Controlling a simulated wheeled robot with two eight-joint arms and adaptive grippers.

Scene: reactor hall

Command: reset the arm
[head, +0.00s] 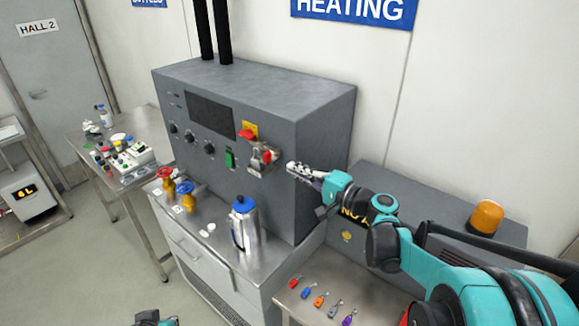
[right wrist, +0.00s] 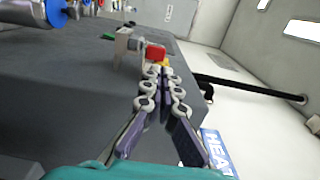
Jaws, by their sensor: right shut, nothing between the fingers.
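My right arm (head: 445,270) reaches in from the right in the head view. My right gripper (head: 292,168) is shut and empty, raised in front of the grey control cabinet (head: 300,97), just right of the red-handled switch (head: 265,157). In the right wrist view its fingers (right wrist: 160,72) are together at the tips, with the red part of the switch (right wrist: 155,52) beyond them. I cannot tell whether they touch it. A small teal and dark part of my left arm (head: 155,318) shows at the bottom edge; whether its gripper is open is hidden.
A metal flask with a blue lid (head: 245,225) and red and blue valves (head: 187,197) stand on the ledge below the cabinet. Several coloured tags (head: 318,300) lie on the bench at the lower right. An orange beacon (head: 487,217) stands behind my right arm.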

